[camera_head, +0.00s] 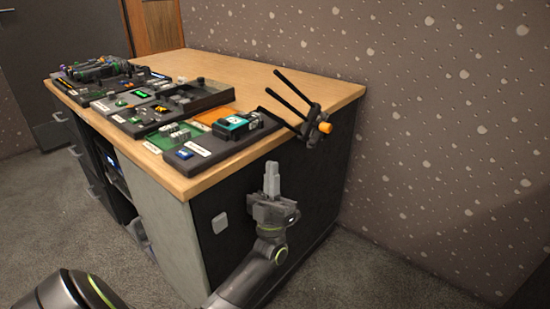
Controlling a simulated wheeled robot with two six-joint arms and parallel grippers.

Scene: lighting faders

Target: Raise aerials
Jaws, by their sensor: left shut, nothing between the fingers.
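The aerials (287,102) are thin black rods, three as far as I can tell, on a dark bracket (310,124) at the right end of the desk. They lean up and to the left, over the desk's edge. An orange knob (325,127) sticks out on the bracket's right side. My left gripper (271,168) is shut and empty, with its fingers pointing up. It appears below and left of the bracket, in front of the desk's dark side panel, apart from the aerials. My right gripper is not in view.
The wooden desk (250,78) carries several dark control modules along its near edge, including one with a teal block (236,126). The back of the desktop is bare. A patterned wall (430,110) stands behind and to the right. Carpet (360,275) lies free at the lower right.

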